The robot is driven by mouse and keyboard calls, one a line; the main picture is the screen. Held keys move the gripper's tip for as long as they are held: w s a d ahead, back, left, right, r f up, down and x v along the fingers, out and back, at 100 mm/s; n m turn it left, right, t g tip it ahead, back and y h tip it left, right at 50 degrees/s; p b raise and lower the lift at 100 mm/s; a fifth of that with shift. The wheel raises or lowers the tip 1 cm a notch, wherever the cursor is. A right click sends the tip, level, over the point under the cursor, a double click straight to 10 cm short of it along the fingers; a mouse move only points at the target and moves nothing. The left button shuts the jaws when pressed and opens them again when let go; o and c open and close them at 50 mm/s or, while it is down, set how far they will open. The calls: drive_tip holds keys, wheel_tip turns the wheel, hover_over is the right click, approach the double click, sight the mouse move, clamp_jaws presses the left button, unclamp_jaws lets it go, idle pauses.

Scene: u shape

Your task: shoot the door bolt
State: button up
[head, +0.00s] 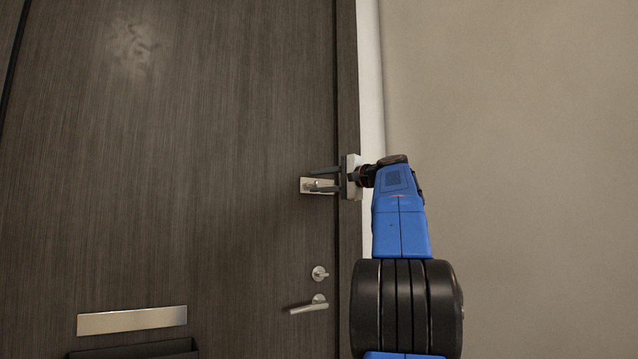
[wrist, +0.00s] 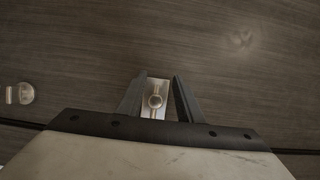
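The door bolt (head: 310,186) is a small silver plate with a knob, mounted on the dark wood door (head: 200,150) near its right edge. In the wrist view the bolt's plate and round knob (wrist: 155,100) show between the two dark fingers. My gripper (head: 325,179) reaches in from the right at the bolt. Its fingers are open, one on either side of the knob, with a gap visible to it in the wrist view. Part of the bolt plate's right end is hidden behind the gripper in the head view.
Below the bolt are a round thumb-turn lock (head: 320,273) and a lever handle (head: 309,305). A silver letter plate (head: 132,320) sits at lower left, above a dark box (head: 135,350). The door frame (head: 347,100) and a plain beige wall (head: 510,130) are on the right.

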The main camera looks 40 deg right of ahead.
drive_tip(key=shift+o, duration=0.2)
drive_tip(key=s+a, duration=0.2)
drive_tip(key=s, duration=2)
drive_tip(key=shift+s, duration=0.2)
drive_tip(key=shift+r, duration=0.1)
